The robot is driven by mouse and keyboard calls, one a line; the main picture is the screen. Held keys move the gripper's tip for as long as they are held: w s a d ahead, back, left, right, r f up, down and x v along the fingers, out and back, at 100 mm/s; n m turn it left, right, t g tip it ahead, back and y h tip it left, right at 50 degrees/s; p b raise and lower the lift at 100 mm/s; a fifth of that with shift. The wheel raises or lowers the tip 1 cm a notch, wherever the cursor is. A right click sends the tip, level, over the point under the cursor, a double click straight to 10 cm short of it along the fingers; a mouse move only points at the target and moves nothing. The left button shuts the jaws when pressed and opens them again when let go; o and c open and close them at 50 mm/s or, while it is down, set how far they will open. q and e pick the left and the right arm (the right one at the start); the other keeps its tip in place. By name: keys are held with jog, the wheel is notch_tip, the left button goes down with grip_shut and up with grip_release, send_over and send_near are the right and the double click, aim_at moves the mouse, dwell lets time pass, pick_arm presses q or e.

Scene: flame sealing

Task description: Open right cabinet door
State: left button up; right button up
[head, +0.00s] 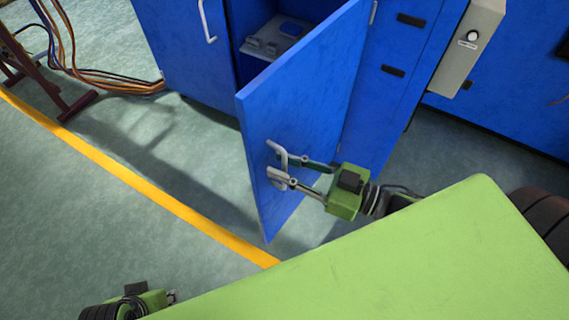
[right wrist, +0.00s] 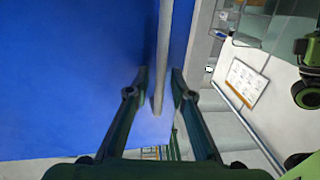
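The right cabinet door (head: 300,100) is a flat blue panel. It stands swung well out from the blue cabinet (head: 185,55), and part of the inside shows beside it. Its light grey handle (head: 281,152) sits low on the door face; a grey bar (right wrist: 163,50) shows in the right wrist view. My right gripper (head: 280,168) is at the handle, its fingers apart with the bar between them. In the right wrist view, gaps seem to show beside the bar. My left gripper (head: 150,300) is partly in view at the bottom left, its fingers not clear.
A grey control box (head: 468,45) is at the right. Cables (head: 110,85) lie at the left. The floor left of the open door is clear.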

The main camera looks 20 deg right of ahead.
jog(key=shift+s+d, duration=0.1)
dwell(0.4)
jog(key=v, duration=1.1)
jog(key=shift+s+d, duration=0.25)
